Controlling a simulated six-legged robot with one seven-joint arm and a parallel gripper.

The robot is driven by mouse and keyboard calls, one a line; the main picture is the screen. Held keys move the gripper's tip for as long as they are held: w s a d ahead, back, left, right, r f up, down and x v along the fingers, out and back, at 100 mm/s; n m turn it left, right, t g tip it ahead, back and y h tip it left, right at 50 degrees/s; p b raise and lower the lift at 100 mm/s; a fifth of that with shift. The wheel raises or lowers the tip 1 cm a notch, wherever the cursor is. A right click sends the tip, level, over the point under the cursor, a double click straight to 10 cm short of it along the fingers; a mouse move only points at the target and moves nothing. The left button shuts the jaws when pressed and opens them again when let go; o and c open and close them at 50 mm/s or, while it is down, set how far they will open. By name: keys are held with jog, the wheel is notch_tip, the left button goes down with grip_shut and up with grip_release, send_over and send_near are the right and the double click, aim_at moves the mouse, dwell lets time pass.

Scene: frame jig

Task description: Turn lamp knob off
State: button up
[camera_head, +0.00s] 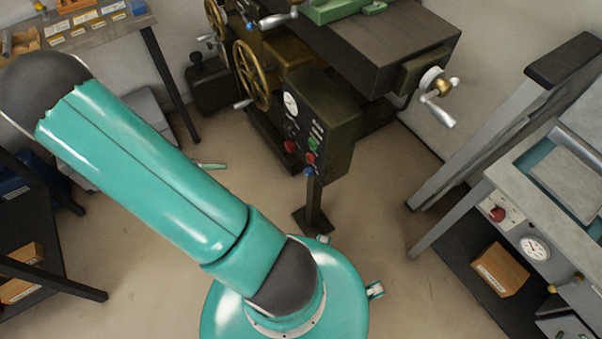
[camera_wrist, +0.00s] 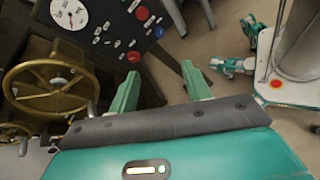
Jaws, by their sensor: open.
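A dark control box (camera_head: 322,112) stands on a post in the head view, with a round white gauge, red knobs (camera_head: 311,158), green buttons and a blue knob (camera_head: 309,171) on its face. Which of these is the lamp knob, I cannot tell. The box's panel (camera_wrist: 98,28) also shows at the top of the wrist view, with a red knob (camera_wrist: 134,57) and a blue knob (camera_wrist: 159,32) near its edge. My gripper (camera_wrist: 160,70) is open and empty, its two green fingers pointing toward the panel's edge. The left fingertip appears just below the red knob; depth is unclear. The head view does not show my gripper.
A brass handwheel (camera_wrist: 50,90) is left of my gripper in the wrist view. In the head view, the dark machine (camera_head: 385,40) stands behind the box. A grey bench (camera_head: 570,175) is at right, a parts table (camera_head: 95,35) at upper left.

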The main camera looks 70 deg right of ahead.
aim_at(306, 173)
jog(key=s+d+f+n+g+h, duration=0.1)
jog(key=s+d+f+n+h, duration=0.2)
jog(key=s+f, duration=0.3)
jog(key=s+d+f+n+g+h, duration=0.1)
jog(key=s+d+f+n+h, duration=0.2)
jog(key=f, duration=0.5)
jog(key=s+a+x, duration=0.1)
jog(key=x, duration=1.3)
jog(key=shift+s+d+f+m+y, duration=0.2)
jog(key=shift+d+f+m+y, duration=0.1)
jog(key=shift+f, duration=0.1)
jog(key=c, duration=1)
